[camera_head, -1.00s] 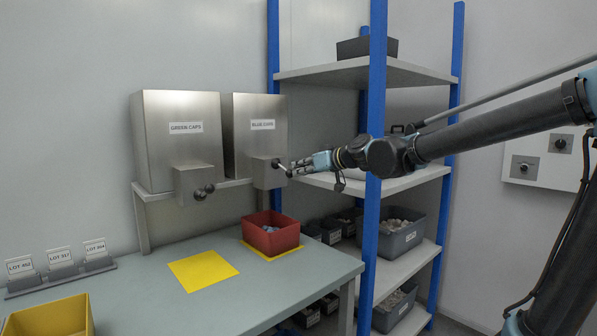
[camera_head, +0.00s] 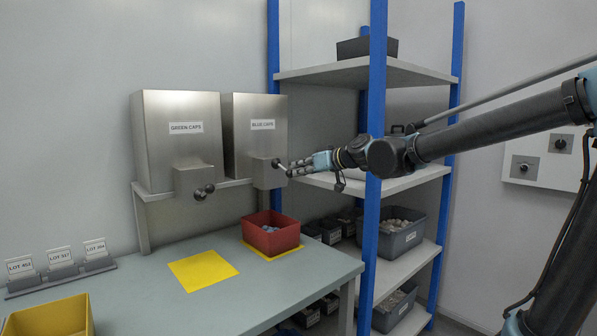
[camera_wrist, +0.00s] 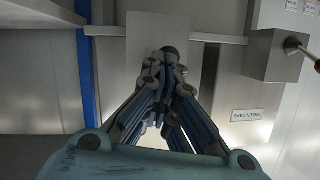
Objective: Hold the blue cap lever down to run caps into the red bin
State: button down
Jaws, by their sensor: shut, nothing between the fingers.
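The blue caps dispenser (camera_head: 256,143) is a steel hopper with a spout box low on its front. Its lever (camera_head: 277,163) has a dark knob and points out toward my gripper. My gripper (camera_head: 291,171) is shut and empty, with its fingertips at the lever's end. In the wrist view my gripper (camera_wrist: 163,65) covers most of the lever, and a dark round part shows behind the tips. I cannot tell whether they touch or how far down the lever is. The red bin (camera_head: 272,241) stands below the spout on a yellow mat, with blue caps inside.
The green caps dispenser (camera_head: 180,139) stands to the left with its own lever (camera_head: 204,192). A blue-posted shelf (camera_head: 372,220) with bins stands close to the right, beside my arm. An empty yellow mat (camera_head: 203,270) and a yellow bin (camera_head: 52,316) are on the bench.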

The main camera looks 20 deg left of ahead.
dwell(0.4)
jog(key=shift+r, duration=0.1)
jog(key=r+v, duration=0.1)
jog(key=v, duration=1.2)
jog(key=shift+w+r, duration=0.2)
jog(key=shift+w, duration=0.15)
jog(key=shift+a, duration=0.15)
